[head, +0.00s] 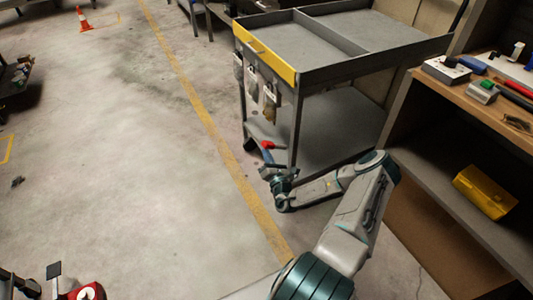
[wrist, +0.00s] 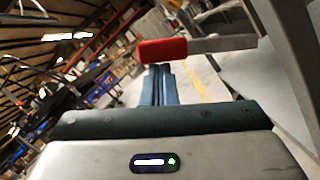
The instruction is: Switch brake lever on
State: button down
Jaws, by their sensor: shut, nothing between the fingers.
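The brake lever (head: 268,145) has a red tip and sits low at the near left corner of the grey cart (head: 372,62), by its lower shelf. In the wrist view the red lever (wrist: 162,50) and its grey metal stem cross the upper middle, just past my fingertips. My gripper (head: 266,173) is just below and in front of the lever in the head view. In the wrist view the two blue-grey fingers of my gripper (wrist: 156,68) are together and empty, pointing at the underside of the red tip. Whether they touch it I cannot tell.
A wooden workbench (head: 507,125) with tools stands at the right, with a yellow box (head: 485,192) on its lower shelf. Tags and gloves hang from the cart's yellow end. A cone (head: 84,20) stands far left. The floor left of the cart is open.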

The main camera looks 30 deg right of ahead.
jog(key=r+m+p, duration=0.1)
jog(key=d+r+m+p, duration=0.1)
jog(key=shift+r+m+h, duration=0.2)
jog(key=shift+m+h, duration=0.1)
jog(key=shift+d+r+p, duration=0.25)
jog(key=shift+r+p, duration=0.1)
jog(key=shift+p, duration=0.4)
send_near(270, 145)
jog(key=a+f, duration=0.1)
jog(key=s+a+f, duration=0.1)
jog(key=a, duration=0.1)
jog(key=shift+s+a+f, duration=0.25)
jog(key=shift+a+f, duration=0.05)
dwell(0.4)
